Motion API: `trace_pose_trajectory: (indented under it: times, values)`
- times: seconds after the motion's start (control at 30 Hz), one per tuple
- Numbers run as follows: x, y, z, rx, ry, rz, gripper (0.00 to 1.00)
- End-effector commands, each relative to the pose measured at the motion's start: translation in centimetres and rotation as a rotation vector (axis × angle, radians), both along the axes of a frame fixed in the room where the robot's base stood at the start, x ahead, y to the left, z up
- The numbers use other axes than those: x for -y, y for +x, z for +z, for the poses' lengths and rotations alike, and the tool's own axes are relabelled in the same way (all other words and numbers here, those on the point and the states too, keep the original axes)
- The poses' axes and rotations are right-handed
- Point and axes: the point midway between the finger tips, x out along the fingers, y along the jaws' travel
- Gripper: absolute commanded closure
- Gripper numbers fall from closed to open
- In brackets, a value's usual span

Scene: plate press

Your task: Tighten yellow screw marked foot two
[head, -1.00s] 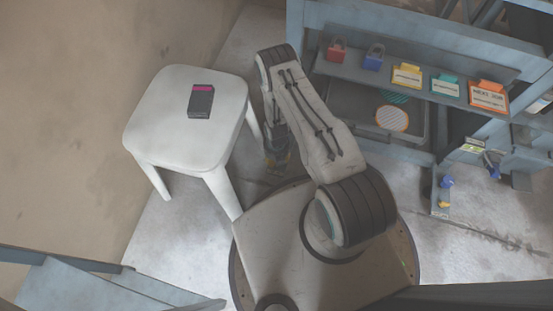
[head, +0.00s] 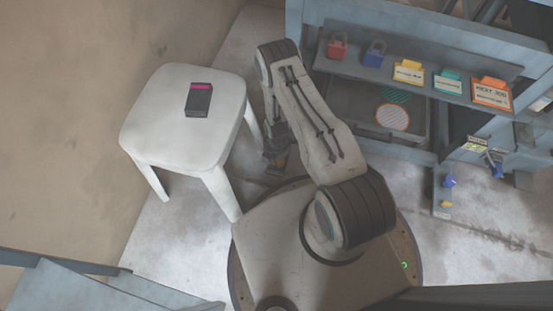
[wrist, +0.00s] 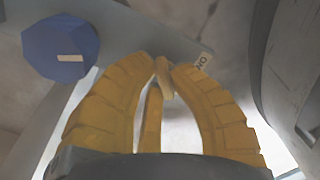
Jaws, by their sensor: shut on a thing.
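My gripper (wrist: 163,66) has yellow ribbed fingers, closed together in the wrist view on a small yellow screw (wrist: 164,82). Only a narrow part of the screw shows between the fingertips. In the head view, my gripper (head: 279,165) is low near the floor left of the press, mostly hidden by my arm, and the held screw cannot be made out.
A blue knob (wrist: 60,47) is left of my fingers. The head view shows a white stool (head: 175,140) with a dark box (head: 198,100) on the left. The blue-grey press (head: 420,40) stands right, with padlocks and tags. Another yellow piece (head: 446,204) is low on its right side.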

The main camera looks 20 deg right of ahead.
Motion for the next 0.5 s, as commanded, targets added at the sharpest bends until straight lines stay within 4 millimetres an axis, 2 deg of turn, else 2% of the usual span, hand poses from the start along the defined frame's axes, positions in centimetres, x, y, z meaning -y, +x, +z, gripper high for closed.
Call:
trace_pose_trajectory:
  times: [0.5]
  values:
    - [0.22,-0.14,-0.11,-0.001,0.0,-0.463,1.0]
